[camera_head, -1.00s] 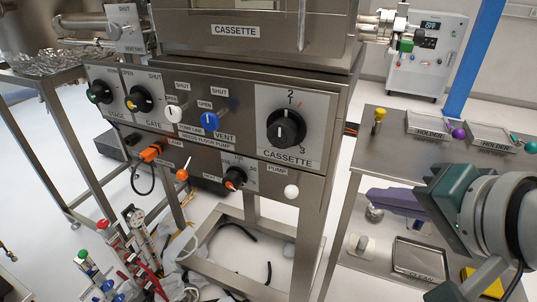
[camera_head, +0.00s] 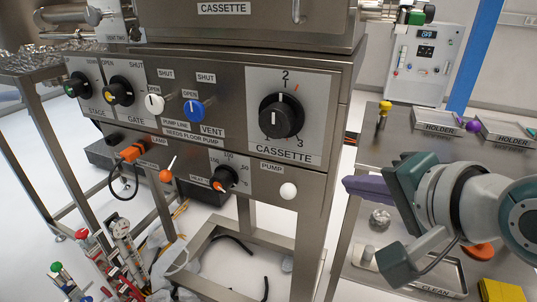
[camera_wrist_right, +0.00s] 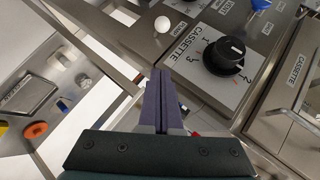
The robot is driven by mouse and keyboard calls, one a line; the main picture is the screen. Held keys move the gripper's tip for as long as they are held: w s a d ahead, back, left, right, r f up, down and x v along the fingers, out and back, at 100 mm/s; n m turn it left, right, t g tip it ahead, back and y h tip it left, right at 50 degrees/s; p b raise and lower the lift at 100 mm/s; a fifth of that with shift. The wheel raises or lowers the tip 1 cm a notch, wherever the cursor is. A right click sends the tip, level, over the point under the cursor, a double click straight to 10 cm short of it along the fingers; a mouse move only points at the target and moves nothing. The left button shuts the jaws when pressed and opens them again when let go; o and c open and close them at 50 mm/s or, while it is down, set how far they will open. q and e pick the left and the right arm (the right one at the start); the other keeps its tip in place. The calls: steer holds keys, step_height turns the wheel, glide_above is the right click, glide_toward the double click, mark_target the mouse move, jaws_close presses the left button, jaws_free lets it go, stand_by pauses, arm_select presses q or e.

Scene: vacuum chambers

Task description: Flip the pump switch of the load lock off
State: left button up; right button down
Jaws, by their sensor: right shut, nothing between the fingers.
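The load lock's front panel carries a PUMP label with a white ball-ended switch (camera_head: 288,191) at its lower right. The white ball also shows at the top of the right wrist view (camera_wrist_right: 162,24). From these views I cannot tell which way its lever is thrown. My right gripper (camera_head: 346,185) has purple fingers, shut and empty, to the right of the white ball and apart from it. In the right wrist view the shut fingers (camera_wrist_right: 160,73) point up toward the panel's edge, below the ball. My left gripper is not in view.
The black CASSETTE knob (camera_head: 281,116) sits above the switch. An orange-tipped dial (camera_head: 222,180) and an orange ball lever (camera_head: 166,176) lie to its left. A steel side table (camera_head: 400,150) with holders stands right. Open floor shows between panel and table.

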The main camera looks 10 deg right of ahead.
mark_target(290, 191)
arm_select(q)
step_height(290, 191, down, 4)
steer(key=b, duration=0.3)
steer(key=shift+b, duration=0.35)
arm_select(e)
steer(key=a+x, duration=0.2)
steer(key=x, duration=0.9)
steer(key=shift+s+a+f, duration=0.25)
steer(key=shift+s+f, duration=0.05)
steer(key=shift+s, duration=0.1)
